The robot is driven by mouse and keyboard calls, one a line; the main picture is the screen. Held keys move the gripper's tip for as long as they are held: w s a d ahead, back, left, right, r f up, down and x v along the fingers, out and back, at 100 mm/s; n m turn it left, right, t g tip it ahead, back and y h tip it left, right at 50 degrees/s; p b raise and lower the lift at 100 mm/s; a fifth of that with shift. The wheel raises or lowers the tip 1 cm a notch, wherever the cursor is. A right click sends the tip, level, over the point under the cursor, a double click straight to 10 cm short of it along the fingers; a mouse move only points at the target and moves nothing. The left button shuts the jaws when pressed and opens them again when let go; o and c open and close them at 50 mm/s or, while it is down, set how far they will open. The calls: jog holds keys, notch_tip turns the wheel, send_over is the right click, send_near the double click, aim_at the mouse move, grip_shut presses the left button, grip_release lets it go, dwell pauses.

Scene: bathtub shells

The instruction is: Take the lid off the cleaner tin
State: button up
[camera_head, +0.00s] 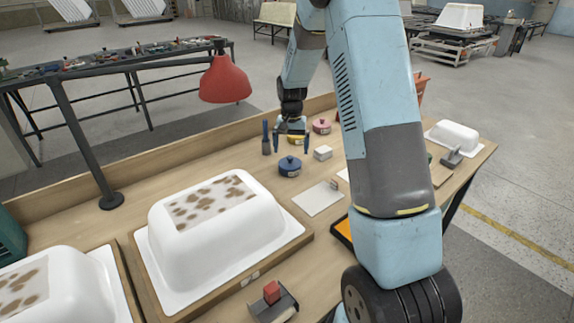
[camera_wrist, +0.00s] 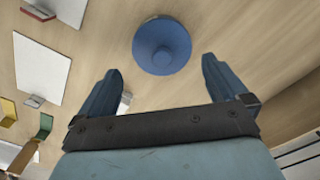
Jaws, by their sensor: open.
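A round blue tin (camera_head: 290,168) with a blue lid and a knob stands on the bench, its label facing front. In the wrist view the blue lid (camera_wrist: 162,47) lies just beyond my fingertips, roughly centred between them. My gripper (camera_head: 292,150) is open and empty, fingers pointing down, above and slightly behind the blue tin, apart from it. A pink tin (camera_head: 321,126) stands farther back to the right. A yellowish tin (camera_head: 297,141) is partly hidden behind my gripper. I cannot read the labels, so which one holds cleaner is not clear.
A white sheet (camera_head: 318,199) lies in front. A large stained white tub shell (camera_head: 260,235) and red lamp (camera_head: 225,80) are to the left.

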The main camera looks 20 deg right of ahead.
aim_at(290, 157)
jog(key=shift+s+a+f, duration=0.1)
jog(key=shift+f, duration=1.1)
jog(key=shift+s+a+f, duration=0.1)
jog(key=shift+f, duration=1.05)
jog(key=shift+c, duration=0.2)
jog(key=c, duration=0.7)
jog(key=shift+r, duration=0.15)
jog(key=shift+c, duration=0.2)
